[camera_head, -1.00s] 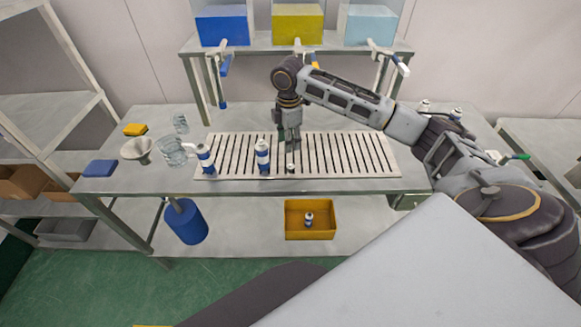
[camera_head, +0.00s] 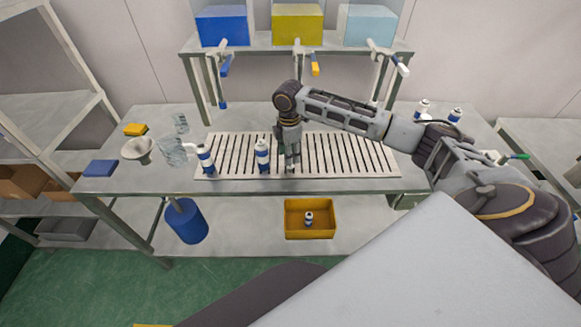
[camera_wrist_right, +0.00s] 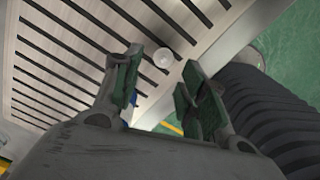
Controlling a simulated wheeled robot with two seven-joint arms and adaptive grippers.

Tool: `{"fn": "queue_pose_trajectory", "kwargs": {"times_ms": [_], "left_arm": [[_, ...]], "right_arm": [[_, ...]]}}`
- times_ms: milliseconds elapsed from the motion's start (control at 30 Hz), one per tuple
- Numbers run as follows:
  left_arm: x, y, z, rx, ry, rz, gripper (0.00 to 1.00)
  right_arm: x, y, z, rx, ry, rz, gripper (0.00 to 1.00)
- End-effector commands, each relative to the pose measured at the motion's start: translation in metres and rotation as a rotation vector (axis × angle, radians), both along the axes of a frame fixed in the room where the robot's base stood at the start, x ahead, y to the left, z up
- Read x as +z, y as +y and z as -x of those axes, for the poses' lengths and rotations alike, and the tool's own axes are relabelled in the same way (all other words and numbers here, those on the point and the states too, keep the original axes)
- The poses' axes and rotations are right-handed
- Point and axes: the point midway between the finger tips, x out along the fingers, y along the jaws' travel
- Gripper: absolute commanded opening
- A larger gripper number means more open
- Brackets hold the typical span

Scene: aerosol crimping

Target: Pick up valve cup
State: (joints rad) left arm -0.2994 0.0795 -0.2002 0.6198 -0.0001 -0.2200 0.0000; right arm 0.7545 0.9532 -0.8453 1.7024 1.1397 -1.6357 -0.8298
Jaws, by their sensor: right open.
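The valve cup (camera_wrist_right: 165,59) is a small, pale, round piece on the slatted rack (camera_wrist_right: 85,45) in the right wrist view. In the head view my right gripper hides it. My right gripper (camera_head: 291,163) points down over the front part of the rack (camera_head: 345,160), just right of a white-and-blue can (camera_head: 263,157). In the wrist view my right gripper (camera_wrist_right: 163,66) is open, with the cup between or just beyond its green-padded fingertips. I cannot tell whether they touch it. My left gripper is not in view.
Another can (camera_head: 206,159) stands at the rack's left end, near clear vessels (camera_head: 172,152) and a funnel (camera_head: 138,151). Two bottles (camera_head: 423,109) (camera_head: 455,115) stand at the back right. A yellow bin (camera_head: 309,233) is on the lower shelf. The rack's right half is clear.

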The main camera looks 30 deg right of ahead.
Motion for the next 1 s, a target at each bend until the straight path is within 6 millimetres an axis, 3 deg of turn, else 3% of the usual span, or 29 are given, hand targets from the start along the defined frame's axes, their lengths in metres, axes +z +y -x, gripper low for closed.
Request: {"fn": "queue_pose_trajectory", "kwargs": {"times_ms": [500, 1000], "left_arm": [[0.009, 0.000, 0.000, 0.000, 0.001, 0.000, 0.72], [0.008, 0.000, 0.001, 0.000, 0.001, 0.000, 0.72]], "right_arm": [[-0.047, -0.003, 0.005, 0.000, 0.001, 0.001, 0.42], [-0.049, -0.003, 0.005, 0.000, 0.000, 0.001, 0.42]]}}
